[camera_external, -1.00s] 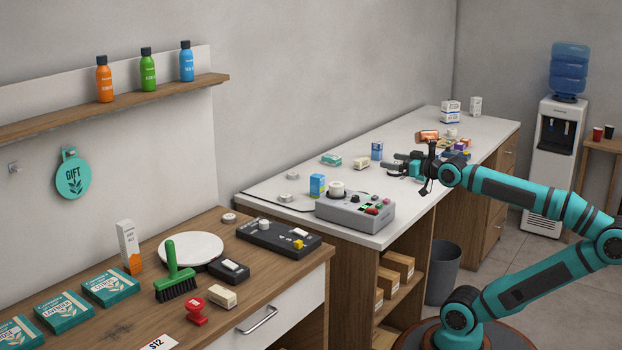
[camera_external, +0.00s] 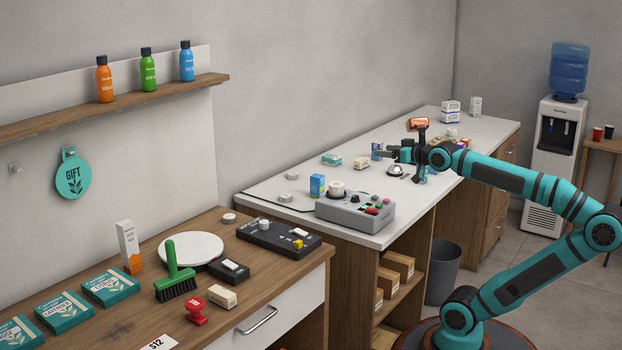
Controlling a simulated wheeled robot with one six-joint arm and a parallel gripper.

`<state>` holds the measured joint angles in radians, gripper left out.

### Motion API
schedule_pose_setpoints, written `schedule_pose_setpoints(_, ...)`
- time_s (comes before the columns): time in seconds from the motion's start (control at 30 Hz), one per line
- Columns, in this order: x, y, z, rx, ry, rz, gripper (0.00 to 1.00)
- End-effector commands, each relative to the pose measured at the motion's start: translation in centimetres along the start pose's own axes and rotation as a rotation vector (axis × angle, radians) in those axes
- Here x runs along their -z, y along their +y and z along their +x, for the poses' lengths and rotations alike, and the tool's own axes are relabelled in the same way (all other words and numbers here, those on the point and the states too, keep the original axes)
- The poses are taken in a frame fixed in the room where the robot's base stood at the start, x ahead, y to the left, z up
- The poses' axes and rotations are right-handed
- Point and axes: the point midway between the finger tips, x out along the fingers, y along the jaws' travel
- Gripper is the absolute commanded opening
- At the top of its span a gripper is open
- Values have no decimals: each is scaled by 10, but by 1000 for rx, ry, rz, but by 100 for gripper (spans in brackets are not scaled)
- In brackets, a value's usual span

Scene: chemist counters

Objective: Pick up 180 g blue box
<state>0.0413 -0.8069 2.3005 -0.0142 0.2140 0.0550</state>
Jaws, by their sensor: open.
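A small blue-and-white box (camera_external: 376,146) stands upright on the white counter, partly covered by my gripper in this view. My gripper (camera_external: 381,154) is open and level, its fingers pointing left at the box. I cannot tell whether the box lies between the fingers or just behind them. A second, brighter blue box (camera_external: 317,183) stands nearer, left of the grey device. The print on both boxes is too small to read, so I cannot tell which one says 180 g.
The grey device (camera_external: 352,213) with a round top stands at the counter's near end. A teal-and-white box (camera_external: 331,159), a small cream box (camera_external: 361,163) and a bell (camera_external: 397,170) are near my gripper.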

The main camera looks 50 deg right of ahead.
Motion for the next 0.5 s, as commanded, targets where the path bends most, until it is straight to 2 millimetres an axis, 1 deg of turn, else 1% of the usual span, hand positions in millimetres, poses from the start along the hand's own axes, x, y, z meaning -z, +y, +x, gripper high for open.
schedule_pose_setpoints(0.03,10,6,14,-18,-29,15,64)
schedule_pose_setpoints(0.2,38,25,54,-78,-119,69,64)
schedule_pose_setpoints(0.37,59,48,92,-138,-201,124,64)
schedule_pose_setpoints(0.5,75,71,125,-196,-271,174,64)
